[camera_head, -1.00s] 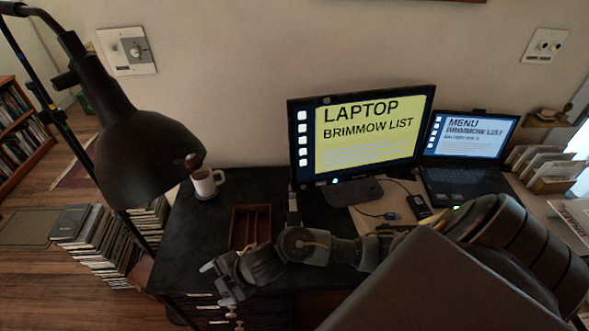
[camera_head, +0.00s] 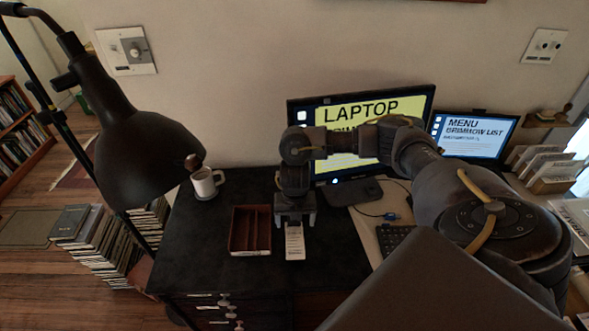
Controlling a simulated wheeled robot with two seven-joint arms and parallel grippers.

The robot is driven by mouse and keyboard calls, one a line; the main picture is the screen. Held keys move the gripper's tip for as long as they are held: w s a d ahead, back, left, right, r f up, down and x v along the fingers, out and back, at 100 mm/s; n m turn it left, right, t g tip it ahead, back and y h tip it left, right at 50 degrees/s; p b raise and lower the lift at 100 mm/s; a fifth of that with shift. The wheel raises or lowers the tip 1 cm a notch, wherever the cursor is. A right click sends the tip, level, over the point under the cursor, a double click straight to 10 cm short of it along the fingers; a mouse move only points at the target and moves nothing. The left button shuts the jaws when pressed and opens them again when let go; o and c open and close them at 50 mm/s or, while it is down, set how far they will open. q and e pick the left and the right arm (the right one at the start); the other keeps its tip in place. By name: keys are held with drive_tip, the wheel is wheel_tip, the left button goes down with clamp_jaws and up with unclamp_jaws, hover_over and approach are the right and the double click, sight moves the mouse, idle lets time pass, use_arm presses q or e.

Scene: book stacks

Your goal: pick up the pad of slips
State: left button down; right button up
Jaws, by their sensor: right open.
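The pad of slips (camera_head: 295,244) is a small white block with faint print, lying on the dark desk top just right of the wooden tray. My right gripper (camera_head: 295,222) points down over the pad's far end. Its two fingers are apart, one on each side of the pad. I cannot tell whether they touch it. The pad's far end is hidden under the gripper. My left gripper is not in view.
The brown compartment tray (camera_head: 236,238) stands close left of the gripper. A white mug (camera_head: 206,183) is at the back left. The monitor (camera_head: 420,112) stands behind my arm, the laptop (camera_head: 478,135) to its right. A black lamp (camera_head: 140,155) overhangs the left.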

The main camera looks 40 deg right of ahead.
hover_over(295, 240)
drive_tip(key=shift+f+b, duration=0.35)
drive_tip(key=shift+f, duration=1.85)
drive_tip(key=shift+w+f, duration=0.1)
drive_tip(key=shift+f, duration=2.05)
drive_tip(key=c, duration=1.1)
drive_tip(key=shift+o, duration=0.2)
drive_tip(key=shift+r, duration=0.1)
drive_tip(key=shift+r, duration=0.45)
drive_tip(key=s+a, duration=1.1)
drive_tip(key=s, duration=0.3)
drive_tip(key=shift+s+r+p, duration=0.2)
drive_tip(key=shift+r+p, duration=0.05)
drive_tip(key=shift+p, duration=0.2)
